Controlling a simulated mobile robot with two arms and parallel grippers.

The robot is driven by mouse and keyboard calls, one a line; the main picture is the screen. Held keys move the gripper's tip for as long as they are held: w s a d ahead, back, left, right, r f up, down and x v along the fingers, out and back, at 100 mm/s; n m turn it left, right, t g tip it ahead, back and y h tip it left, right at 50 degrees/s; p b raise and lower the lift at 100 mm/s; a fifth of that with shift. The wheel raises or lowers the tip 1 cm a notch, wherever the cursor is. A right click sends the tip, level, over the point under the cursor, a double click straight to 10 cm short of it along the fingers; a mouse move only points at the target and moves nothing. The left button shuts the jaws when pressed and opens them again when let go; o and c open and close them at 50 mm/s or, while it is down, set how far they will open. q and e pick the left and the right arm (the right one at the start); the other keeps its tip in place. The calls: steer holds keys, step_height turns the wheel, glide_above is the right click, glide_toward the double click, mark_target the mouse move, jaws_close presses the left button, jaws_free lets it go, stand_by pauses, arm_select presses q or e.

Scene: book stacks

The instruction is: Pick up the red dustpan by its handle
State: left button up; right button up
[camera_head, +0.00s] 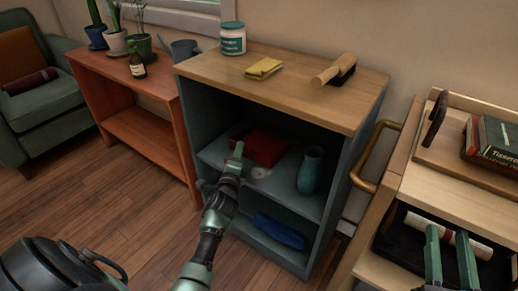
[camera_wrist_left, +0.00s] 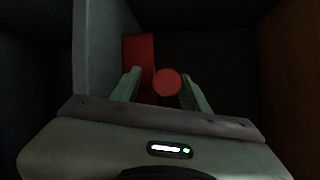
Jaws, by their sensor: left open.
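The red dustpan (camera_head: 268,147) lies on the middle shelf of the grey-blue cabinet, partly in shadow. In the left wrist view its red body (camera_wrist_left: 138,50) stands out behind my fingers, and the round red end of its handle (camera_wrist_left: 167,82) faces the camera. My left gripper (camera_head: 243,157) reaches into the cabinet from the front, at the dustpan's near side. In the wrist view its two fingers (camera_wrist_left: 161,76) are apart, one on each side of the handle end, with gaps showing. My right gripper (camera_head: 448,236) is open at the lower right, over a black tray.
A teal vase (camera_head: 311,170) stands right of the dustpan on the same shelf. A blue folded item (camera_head: 278,231) lies below. A jar (camera_head: 233,38), yellow cloth (camera_head: 264,68) and brush (camera_head: 335,70) are on the cabinet top. A wooden cart (camera_head: 460,190) stands at right.

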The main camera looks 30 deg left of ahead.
arm_select(q)
jaws_close()
stand_by(1.4)
steer(key=shift+r, duration=0.1)
